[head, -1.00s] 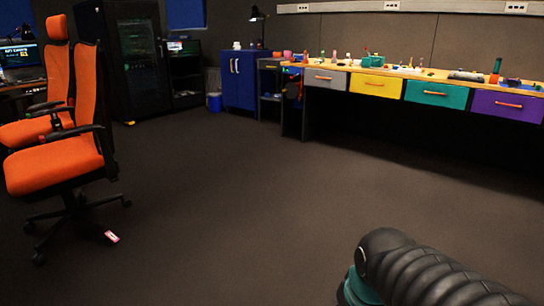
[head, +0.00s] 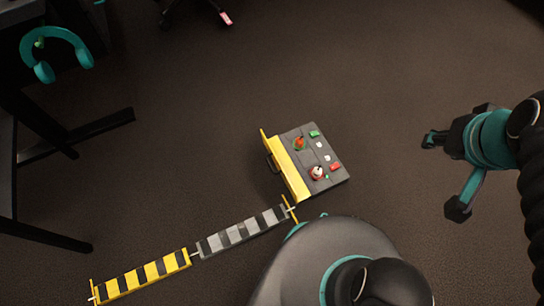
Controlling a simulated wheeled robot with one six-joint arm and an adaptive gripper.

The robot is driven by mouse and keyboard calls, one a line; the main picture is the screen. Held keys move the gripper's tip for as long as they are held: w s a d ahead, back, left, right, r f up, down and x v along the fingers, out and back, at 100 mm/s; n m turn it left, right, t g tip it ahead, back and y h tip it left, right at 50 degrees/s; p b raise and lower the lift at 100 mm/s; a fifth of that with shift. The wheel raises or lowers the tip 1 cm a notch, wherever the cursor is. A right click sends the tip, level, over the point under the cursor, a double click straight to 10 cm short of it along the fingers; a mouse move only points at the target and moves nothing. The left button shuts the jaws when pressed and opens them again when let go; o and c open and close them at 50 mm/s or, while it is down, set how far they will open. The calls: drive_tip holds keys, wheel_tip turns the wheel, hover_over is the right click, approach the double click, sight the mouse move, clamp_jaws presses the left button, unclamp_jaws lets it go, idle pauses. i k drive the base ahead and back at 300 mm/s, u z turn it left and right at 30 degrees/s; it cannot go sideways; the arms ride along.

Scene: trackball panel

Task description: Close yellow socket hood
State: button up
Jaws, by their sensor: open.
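A grey panel (head: 335,175) is in the middle of the head view, low over the dark floor. It carries a red-and-white round part, an orange-and-green part and small green, white and red pieces. The yellow hood (head: 287,166) runs along the panel's left edge, with a dark handle on its outer side. It looks raised from the panel face, but its exact angle is hard to tell. My gripper (head: 447,174) is at the right, open and empty, with its two fingers spread. It is well apart from the panel and the hood.
A grey-and-black striped bar (head: 243,232) and a yellow-and-black striped bar (head: 142,278) extend from the panel toward the lower left. A teal headphone set (head: 62,48) hangs at the upper left near dark furniture legs. Floor between panel and gripper looks clear.

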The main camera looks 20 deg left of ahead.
sight(297, 188)
drive_tip(key=u, duration=0.3)
drive_tip(key=k, duration=0.45)
drive_tip(key=u, duration=0.8)
drive_tip(key=i, duration=0.5)
drive_tip(key=z, duration=0.55)
drive_tip(key=k, duration=1.3)
drive_tip(key=u, duration=0.2)
drive_tip(key=i, duration=0.9)
drive_tip(key=u, duration=0.8)
